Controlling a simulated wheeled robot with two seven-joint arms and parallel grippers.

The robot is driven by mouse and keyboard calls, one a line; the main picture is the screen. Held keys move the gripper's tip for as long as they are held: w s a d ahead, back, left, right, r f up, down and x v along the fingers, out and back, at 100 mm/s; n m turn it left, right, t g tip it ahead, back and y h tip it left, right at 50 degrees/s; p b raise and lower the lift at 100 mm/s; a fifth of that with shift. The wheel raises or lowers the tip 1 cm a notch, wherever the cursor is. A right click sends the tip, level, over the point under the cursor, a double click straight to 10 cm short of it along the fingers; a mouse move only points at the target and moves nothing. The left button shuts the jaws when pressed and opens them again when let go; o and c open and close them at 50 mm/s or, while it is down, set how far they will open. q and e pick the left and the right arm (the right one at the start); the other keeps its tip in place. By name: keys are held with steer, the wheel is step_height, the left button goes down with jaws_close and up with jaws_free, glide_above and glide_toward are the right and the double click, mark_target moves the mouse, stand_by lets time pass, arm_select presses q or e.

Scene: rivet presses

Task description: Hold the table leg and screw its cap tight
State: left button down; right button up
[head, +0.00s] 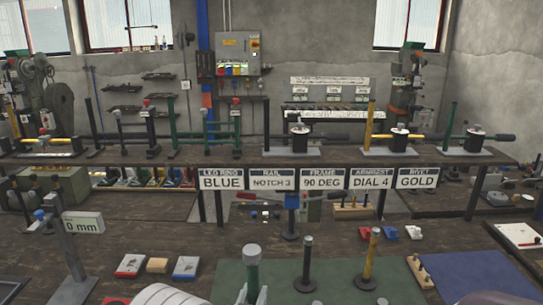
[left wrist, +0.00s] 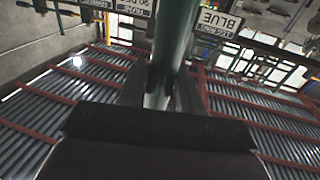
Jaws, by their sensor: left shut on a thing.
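A green table leg (head: 253,275) stands upright at the front of the bench, with a grey cap (head: 252,251) on its top. My left gripper (head: 252,296) is around the leg below the cap, its two fingers at either side, shut on it. In the left wrist view the green leg (left wrist: 176,35) runs up between the fingers (left wrist: 160,95). Whether the cap is fully tight cannot be told. My right gripper is in neither view.
A black post (head: 306,262) and a gold post (head: 371,258) stand to the right on a green mat (head: 340,280). A blue mat (head: 465,275) lies farther right. A grey stand with a "0 mm" sign (head: 83,222) is at left. Labelled signs (head: 322,179) hang from the rear shelf.

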arm_select(q)
steer(key=s+a+f+y+b, duration=0.1)
steer(key=a+f+b, duration=0.2)
steer(key=a+f, duration=0.2)
steer(key=s+a+f+n+y+b, duration=0.1)
steer(key=a+f+b, duration=0.3)
steer(key=f, duration=0.7)
steer(key=s+a+f+n+y+b, duration=0.1)
steer(key=a+f+b, duration=0.3)
steer(key=f, duration=0.4)
steer(key=shift+s+a+f+y, duration=0.3)
steer(key=shift+a+y, duration=0.1)
steer(key=shift+a, duration=0.5)
steer(key=shift+d, duration=0.1)
steer(key=s+d+f+m+g+h, duration=0.2)
steer(key=d+m+h, duration=0.1)
steer(key=d+h, duration=0.2)
steer(key=s+d+f+m+g+h, duration=0.1)
steer(key=s+d+f+m+h, duration=0.1)
steer(key=d+h, duration=0.4)
steer(key=s+d+m, duration=0.1)
steer(key=d+m, duration=0.1)
steer(key=d, duration=0.1)
steer(key=shift+s+d+f+m+g+h, duration=0.2)
steer(key=shift+d+f+m+g+h, duration=0.1)
steer(key=shift+g, duration=0.1)
